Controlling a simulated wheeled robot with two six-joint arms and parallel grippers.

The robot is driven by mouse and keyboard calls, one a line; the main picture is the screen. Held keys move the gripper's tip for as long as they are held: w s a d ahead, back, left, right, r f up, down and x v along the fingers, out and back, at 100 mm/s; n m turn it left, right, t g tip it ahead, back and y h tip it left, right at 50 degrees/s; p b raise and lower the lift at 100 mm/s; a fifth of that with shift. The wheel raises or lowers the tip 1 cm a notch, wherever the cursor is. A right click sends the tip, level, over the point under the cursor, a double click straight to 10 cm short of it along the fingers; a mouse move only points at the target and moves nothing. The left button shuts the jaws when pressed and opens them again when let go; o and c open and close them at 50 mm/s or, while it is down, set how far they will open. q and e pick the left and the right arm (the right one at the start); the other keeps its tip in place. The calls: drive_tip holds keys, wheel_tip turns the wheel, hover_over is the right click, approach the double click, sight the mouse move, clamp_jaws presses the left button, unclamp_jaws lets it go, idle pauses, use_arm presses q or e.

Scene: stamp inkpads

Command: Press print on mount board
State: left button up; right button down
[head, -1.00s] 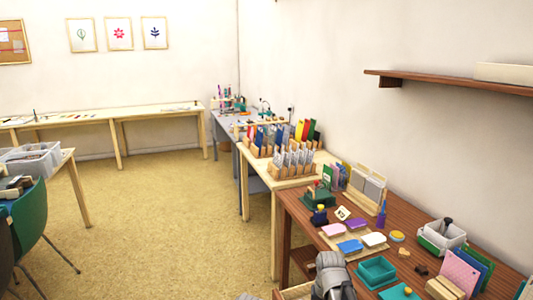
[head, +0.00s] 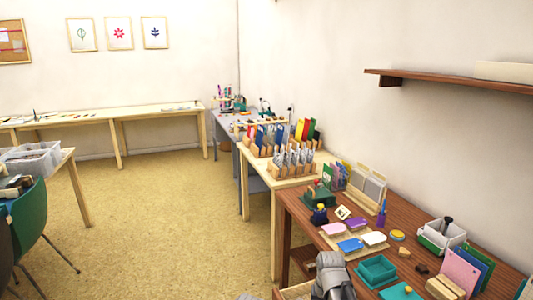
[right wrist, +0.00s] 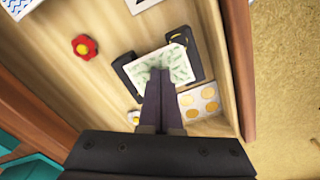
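Parts of the black board show at the card's left and upper right sides. The fingers hide part of the card and board. In the head view only my right arm shows at the bottom; my left gripper is not in view.
The card and board lie in a wooden drawer (right wrist: 82,88). Inside it are a red flower-shaped piece (right wrist: 84,47) and a sheet with yellow discs (right wrist: 196,103). In the head view, the brown table (head: 300,205) holds coloured inkpads, a teal tray (head: 377,269) and a white bin (head: 441,237).

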idle(0.6)
wheel_tip(320, 180, up, 7)
drive_tip(key=p, duration=0.7)
drive_tip(key=s+a+r+n+p, duration=0.3)
drive_tip(key=s+a+r+p, duration=0.2)
drive_tip(key=s, duration=0.2)
drive_tip(key=s+a+r+n+h+p, duration=0.1)
drive_tip(key=s+a+r+n+p, duration=0.1)
drive_tip(key=s+a+r+p, duration=0.2)
drive_tip(key=s+a+r, duration=0.1)
drive_tip(key=s, duration=0.2)
drive_tip(key=shift+s+a+n+p, duration=0.2)
drive_tip(key=shift+a+n+p, duration=0.05)
drive_tip(key=shift+n+p, duration=0.15)
